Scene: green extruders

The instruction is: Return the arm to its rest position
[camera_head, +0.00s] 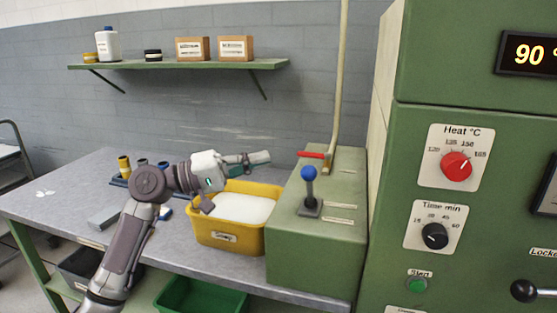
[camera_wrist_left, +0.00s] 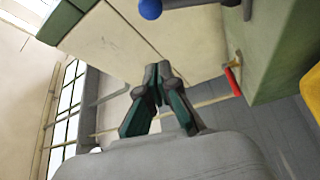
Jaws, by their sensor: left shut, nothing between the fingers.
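My left arm (camera_head: 135,220) comes in from the lower left in the head view, bends at the elbow and reaches right above the table. My left gripper (camera_head: 264,158) hangs in the air over the back of the yellow bin, pointing right towards the green block with the levers. In the left wrist view its fingers (camera_wrist_left: 158,74) meet at the tips, with nothing between them. My right gripper does not show.
The yellow bin (camera_head: 230,239) holds white material. Beside it, the green block (camera_head: 320,255) bears a blue-knobbed lever (camera_head: 309,174) and a red handle (camera_head: 311,155). A tall green cabinet (camera_head: 470,120) stands right. A shelf (camera_head: 180,65) hangs behind the grey table (camera_head: 60,205).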

